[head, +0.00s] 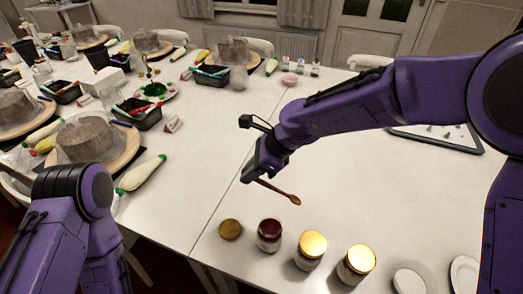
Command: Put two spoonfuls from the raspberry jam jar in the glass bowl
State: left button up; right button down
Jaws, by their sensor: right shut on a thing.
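My right gripper (254,174) is shut on a wooden spoon (280,192) and holds it above the white table. The spoon slants down to the right, its bowl end above and just behind the jars. An open jar with dark red contents (269,236) stands at the front; it looks like the raspberry jam jar, though its label is too small to read. A loose gold lid (230,229) lies to its left. I cannot clearly make out the glass bowl. My left arm comes in at the lower left, with its gripper out of view.
Two jars with gold lids (312,245) (357,261) stand right of the open jar. White plates (413,279) lie at the front right. A tray (440,134) is partly behind my right arm. Cakes, piping bags and black tubs crowd the left. The middle table is clear.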

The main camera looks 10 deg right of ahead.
aim_at(273, 189)
notch_tip(273, 189, up, 3)
jog(key=m+t, duration=0.2)
jog(key=m+t+p, duration=0.1)
jog(key=m, duration=0.2)
jog(key=shift+s+a+t, duration=0.1)
jog(key=shift+a+t, duration=0.05)
jog(key=shift+t, duration=0.25)
jog(key=shift+r+m+t, duration=0.4)
jog(key=shift+m+t, duration=0.2)
jog(key=shift+m, duration=0.1)
jog(key=shift+s+d+r+m+t, duration=0.15)
jog(key=shift+d+r+m+t, duration=0.15)
jog(key=shift+m+t, duration=0.25)
notch_tip(273, 189, down, 6)
jog(key=s+d+m+t+h+b, duration=0.1)
jog(key=d+m+t+h+b, duration=0.1)
jog(key=m+t+h+b, duration=0.1)
jog(key=shift+d+r+m+t+b, duration=0.25)
jog(key=shift+m+t+b, duration=0.2)
jog(key=shift+m+b, duration=0.6)
jog(key=shift+a, duration=0.1)
